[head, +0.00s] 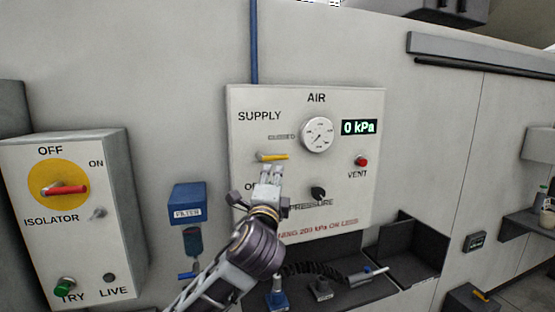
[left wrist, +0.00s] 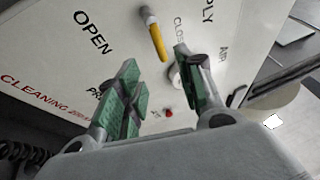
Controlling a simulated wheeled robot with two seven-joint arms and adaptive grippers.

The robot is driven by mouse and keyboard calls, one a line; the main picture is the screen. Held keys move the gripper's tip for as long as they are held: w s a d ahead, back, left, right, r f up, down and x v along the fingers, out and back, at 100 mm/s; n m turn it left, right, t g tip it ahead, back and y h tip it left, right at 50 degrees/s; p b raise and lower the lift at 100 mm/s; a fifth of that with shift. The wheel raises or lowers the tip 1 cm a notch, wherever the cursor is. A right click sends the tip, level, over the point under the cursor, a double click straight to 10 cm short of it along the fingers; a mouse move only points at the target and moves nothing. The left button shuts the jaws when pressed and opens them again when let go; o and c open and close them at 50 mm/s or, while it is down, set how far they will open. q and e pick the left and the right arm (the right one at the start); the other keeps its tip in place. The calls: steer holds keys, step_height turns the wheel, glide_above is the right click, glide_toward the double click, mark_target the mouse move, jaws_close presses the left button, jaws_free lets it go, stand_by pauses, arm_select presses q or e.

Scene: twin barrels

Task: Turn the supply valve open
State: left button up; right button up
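The supply valve's yellow lever (head: 274,157) lies roughly level on the white AIR panel (head: 350,190), under the word SUPPLY. A faint label, which reads CLOSED in the left wrist view, is above it; OPEN is below it, mostly hidden by my gripper in the head view. My left gripper (head: 271,172) is just below the lever, fingers towards the panel. In the left wrist view my left gripper (left wrist: 157,62) is open, and the yellow lever (left wrist: 154,38) shows beyond and between the green-padded fingertips, with no clear contact. My right gripper is not in view.
The panel also has a round gauge (head: 317,134), a display (head: 359,127) reading 0 kPa, a red VENT button (head: 361,161) and a black PRESSURE knob (head: 318,194). The isolator box (head: 115,215) and blue filter (head: 187,200) are left. Dark bins (head: 410,255) sit below.

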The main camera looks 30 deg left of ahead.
mark_target(277, 159)
arm_select(q)
steer(key=shift+w, duration=0.1)
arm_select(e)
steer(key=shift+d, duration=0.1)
arm_select(q)
steer(key=p+x, duration=0.2)
steer(key=x, duration=0.9)
steer(key=shift+w+a+r, duration=0.1)
steer(key=shift+w+r, duration=0.05)
steer(key=shift+p+x, duration=0.4)
steer(key=shift+x, duration=0.75)
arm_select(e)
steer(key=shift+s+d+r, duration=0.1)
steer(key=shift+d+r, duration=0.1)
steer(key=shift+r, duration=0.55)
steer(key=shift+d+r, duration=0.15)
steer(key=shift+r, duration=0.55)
arm_select(q)
jaws_close()
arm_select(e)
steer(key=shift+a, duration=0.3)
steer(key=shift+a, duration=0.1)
